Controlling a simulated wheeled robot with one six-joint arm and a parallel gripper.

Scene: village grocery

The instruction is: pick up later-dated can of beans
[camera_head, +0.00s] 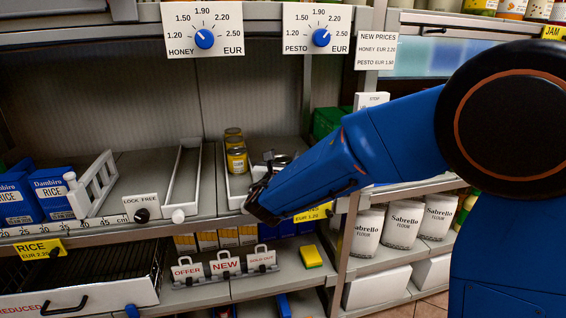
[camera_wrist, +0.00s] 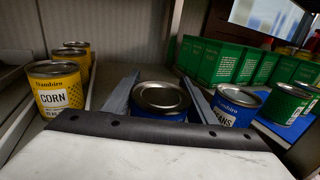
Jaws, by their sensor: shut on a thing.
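In the wrist view a blue can with a silver lid (camera_wrist: 162,97) sits between the two grey fingers of my gripper (camera_wrist: 160,86). The fingers are shut on its sides. Its label is mostly hidden by the gripper body. A second blue can, lettered as beans (camera_wrist: 236,106), stands just right of the right finger. No date is readable on either can. In the head view my gripper (camera_head: 264,188) reaches into the upper shelf, and its arm hides most of the can lids there.
Yellow corn cans (camera_wrist: 57,88) stand in a row left of the gripper. Green boxes (camera_wrist: 213,60) and green cans (camera_wrist: 287,103) stand to the right.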

